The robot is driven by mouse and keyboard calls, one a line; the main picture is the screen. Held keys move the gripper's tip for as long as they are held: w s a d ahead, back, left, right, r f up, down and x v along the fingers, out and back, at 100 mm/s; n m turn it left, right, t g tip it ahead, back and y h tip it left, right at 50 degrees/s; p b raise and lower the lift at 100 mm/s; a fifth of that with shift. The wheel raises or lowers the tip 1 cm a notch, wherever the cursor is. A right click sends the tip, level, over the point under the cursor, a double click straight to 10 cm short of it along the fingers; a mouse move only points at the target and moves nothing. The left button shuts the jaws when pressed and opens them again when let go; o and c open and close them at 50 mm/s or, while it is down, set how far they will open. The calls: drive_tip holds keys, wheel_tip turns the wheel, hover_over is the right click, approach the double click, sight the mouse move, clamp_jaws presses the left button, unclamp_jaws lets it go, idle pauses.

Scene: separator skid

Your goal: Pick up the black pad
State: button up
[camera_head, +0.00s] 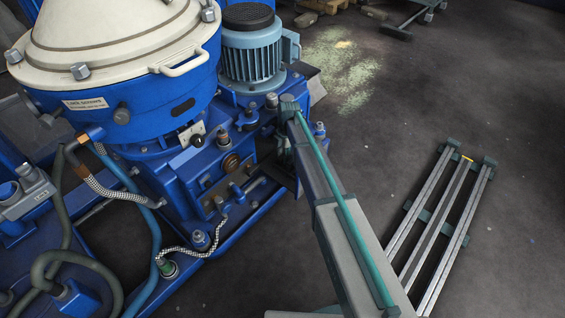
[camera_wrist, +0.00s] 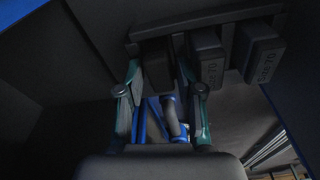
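In the wrist view, several block-shaped pads hang in a row from a dark bar (camera_wrist: 205,22). The leftmost is the black pad (camera_wrist: 157,68), darker than the grey pads (camera_wrist: 207,58) to its right. My gripper (camera_wrist: 160,85) has its two green-edged fingers apart, one on either side of the black pad's lower end. I see gaps beside the pad, but cannot tell how deep it sits between the fingers. In the head view, my arm reaches to the blue skid; the pads and fingertips are hidden there.
The blue separator with its cream lid (camera_head: 115,40) and a blue motor (camera_head: 252,50) stand close to my arm. Hoses (camera_head: 100,185) run at the left. A rail frame (camera_head: 440,225) lies on the floor at right. Dark panels (camera_wrist: 60,60) flank the pads.

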clamp_jaws()
drive_tip(key=shift+r, duration=0.15)
